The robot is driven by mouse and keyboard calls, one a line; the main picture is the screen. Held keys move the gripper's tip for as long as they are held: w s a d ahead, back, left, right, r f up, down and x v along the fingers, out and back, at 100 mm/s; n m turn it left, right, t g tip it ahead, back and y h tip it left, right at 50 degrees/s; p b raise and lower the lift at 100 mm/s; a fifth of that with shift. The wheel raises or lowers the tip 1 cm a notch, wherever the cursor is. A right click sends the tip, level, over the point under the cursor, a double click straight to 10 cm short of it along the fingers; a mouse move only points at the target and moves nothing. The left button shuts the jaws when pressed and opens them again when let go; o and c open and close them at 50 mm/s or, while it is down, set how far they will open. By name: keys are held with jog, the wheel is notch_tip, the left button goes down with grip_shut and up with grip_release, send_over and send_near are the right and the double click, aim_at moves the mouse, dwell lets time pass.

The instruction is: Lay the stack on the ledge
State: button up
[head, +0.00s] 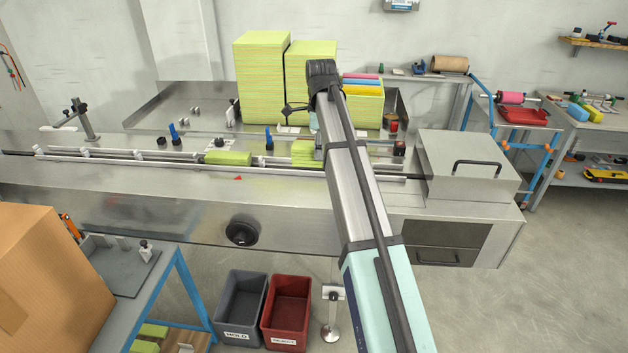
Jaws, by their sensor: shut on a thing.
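My arm runs up the picture in the head view, and its far end bends away behind the upper link. My gripper is hidden behind the arm, so its jaws and anything in them do not show. A yellow-green stack of cloths (304,152) shows just left of the arm at the conveyor, its right part covered by the arm. Another yellow-green stack (228,158) lies farther left on the conveyor line (120,158). Tall yellow-green stacks (262,80) stand at the back of the steel machine. I cannot tell which surface is the ledge.
A steel hooded box (468,165) closes the line's right end. Blue-topped posts (173,132) stand along the line. A grey bin (240,300) and a red bin (287,303) are on the floor; a cardboard box (45,275) is front left.

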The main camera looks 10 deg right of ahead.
notch_tip(320, 180, down, 12)
jog(key=p, duration=0.2)
jog(key=shift+f+p, duration=0.15)
jog(key=shift+p, duration=0.25)
jog(key=shift+f, duration=0.1)
jog(key=o, duration=1.1)
jog(key=shift+o, duration=0.2)
notch_tip(320, 180, up, 12)
jog(key=b, duration=0.3)
